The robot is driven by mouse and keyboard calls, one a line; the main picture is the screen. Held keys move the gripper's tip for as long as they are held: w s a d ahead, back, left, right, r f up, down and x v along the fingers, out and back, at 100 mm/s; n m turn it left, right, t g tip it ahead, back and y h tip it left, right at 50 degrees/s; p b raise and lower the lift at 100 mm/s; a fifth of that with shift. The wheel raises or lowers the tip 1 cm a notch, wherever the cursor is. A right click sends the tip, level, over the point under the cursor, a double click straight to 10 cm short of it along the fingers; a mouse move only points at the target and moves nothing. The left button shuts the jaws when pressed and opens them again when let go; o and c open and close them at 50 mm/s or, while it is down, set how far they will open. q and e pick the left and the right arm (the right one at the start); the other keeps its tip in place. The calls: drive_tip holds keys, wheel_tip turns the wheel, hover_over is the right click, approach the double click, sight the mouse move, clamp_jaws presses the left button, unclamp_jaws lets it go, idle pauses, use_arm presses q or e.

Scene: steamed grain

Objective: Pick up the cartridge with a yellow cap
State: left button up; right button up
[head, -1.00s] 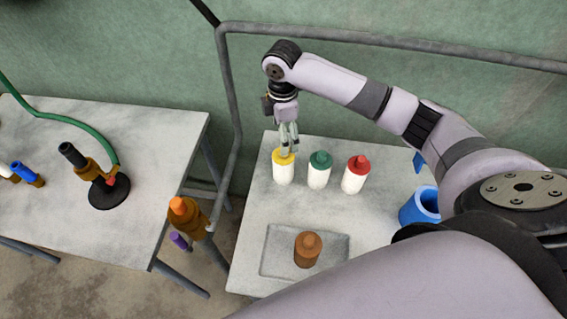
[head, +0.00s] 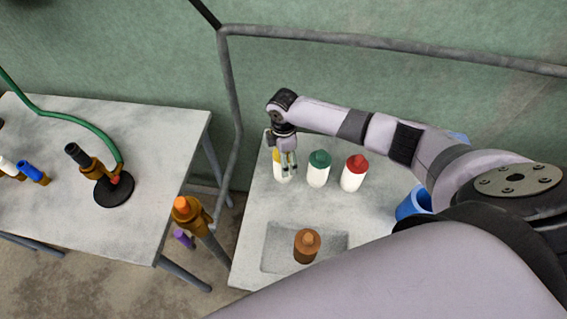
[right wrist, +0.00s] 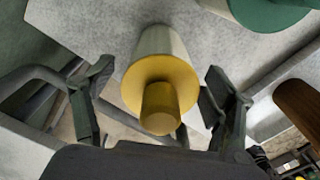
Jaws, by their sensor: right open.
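The cartridge with a yellow cap (head: 281,170) stands upright on the right-hand table, leftmost in a row of three white cartridges. My right gripper (head: 287,168) is at it and partly hides it in the head view. In the right wrist view the yellow cap (right wrist: 160,95) faces the camera, between the two fingers of my open right gripper (right wrist: 163,112). Gaps show on both sides of the cap, so the fingers look apart from it. My left gripper is not in view.
A green-capped cartridge (head: 319,169) and a red-capped one (head: 354,172) stand to the right. A brown bottle (head: 307,246) stands in a shallow tray (head: 338,238) nearer. A blue container (head: 413,205) is at right. A pipe frame (head: 231,110) rises left of the table (head: 264,205).

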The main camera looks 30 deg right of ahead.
drive_tip(key=shift+c, duration=0.4)
drive_tip(key=c, duration=1.3)
